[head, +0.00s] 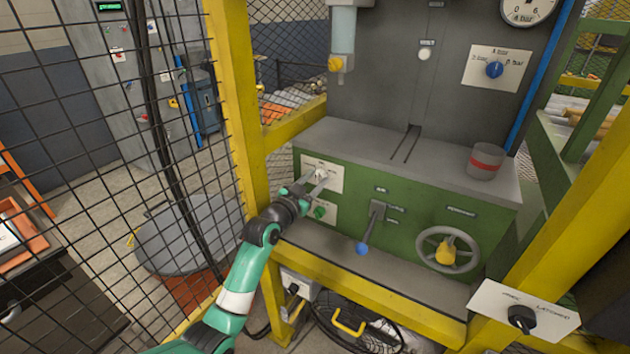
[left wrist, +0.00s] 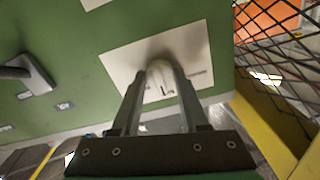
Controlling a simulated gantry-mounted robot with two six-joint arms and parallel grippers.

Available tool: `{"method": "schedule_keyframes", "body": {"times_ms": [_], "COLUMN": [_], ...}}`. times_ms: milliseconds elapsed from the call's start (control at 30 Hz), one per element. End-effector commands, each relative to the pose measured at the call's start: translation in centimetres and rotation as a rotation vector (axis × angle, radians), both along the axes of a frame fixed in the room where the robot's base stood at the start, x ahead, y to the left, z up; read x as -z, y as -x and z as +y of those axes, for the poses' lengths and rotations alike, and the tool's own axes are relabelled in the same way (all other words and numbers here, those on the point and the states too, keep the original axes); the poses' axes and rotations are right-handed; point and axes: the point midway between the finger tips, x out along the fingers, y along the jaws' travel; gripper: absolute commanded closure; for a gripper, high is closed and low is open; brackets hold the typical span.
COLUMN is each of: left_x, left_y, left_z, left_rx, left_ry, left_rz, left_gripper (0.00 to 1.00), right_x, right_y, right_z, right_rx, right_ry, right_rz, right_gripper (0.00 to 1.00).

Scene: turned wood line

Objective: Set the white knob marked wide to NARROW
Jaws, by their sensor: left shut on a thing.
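The white knob (left wrist: 160,72) sits on a pale label plate on the green machine front, and its plate (head: 335,178) also shows in the head view. My left gripper (left wrist: 160,75) has its two fingers on either side of the knob and is shut on it. In the head view the left gripper (head: 316,181) reaches the plate from the lower left and covers part of the knob. The plate's lettering is too small and blurred to read, so I cannot tell the knob's setting. My right gripper is not in view.
A green button (head: 319,212) sits just below the knob plate. A lever with a blue ball (head: 362,249) and a handwheel (head: 448,250) stand to the right. A yellow post (head: 235,100) and mesh fence are close on the left. A grey cup (head: 485,162) stands on the ledge.

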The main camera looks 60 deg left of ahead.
Motion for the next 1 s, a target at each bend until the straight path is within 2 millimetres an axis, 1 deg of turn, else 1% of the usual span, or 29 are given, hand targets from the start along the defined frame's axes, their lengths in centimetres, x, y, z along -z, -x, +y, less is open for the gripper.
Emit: {"method": "schedule_keyframes", "body": {"times_ms": [167, 367, 700, 1000], "left_x": [-0.1, -0.3, -0.4, -0.3], "left_y": [0.0, 0.0, 0.0, 0.0], "left_z": [0.0, 0.0, 0.0, 0.0], "left_rx": [0.0, 0.0, -0.001, -0.001], "left_ry": [0.03, 0.113, 0.363, 0.6], "left_rz": [-0.018, -0.07, -0.225, -0.376], "left_gripper": [1.0, 1.0, 1.0, 1.0], "right_x": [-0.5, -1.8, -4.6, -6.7], "right_y": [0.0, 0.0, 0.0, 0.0], "right_z": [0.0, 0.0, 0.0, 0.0], "right_rx": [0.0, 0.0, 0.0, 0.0], "right_ry": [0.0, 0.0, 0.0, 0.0], "right_rz": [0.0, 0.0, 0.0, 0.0], "right_gripper": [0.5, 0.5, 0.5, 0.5]}}
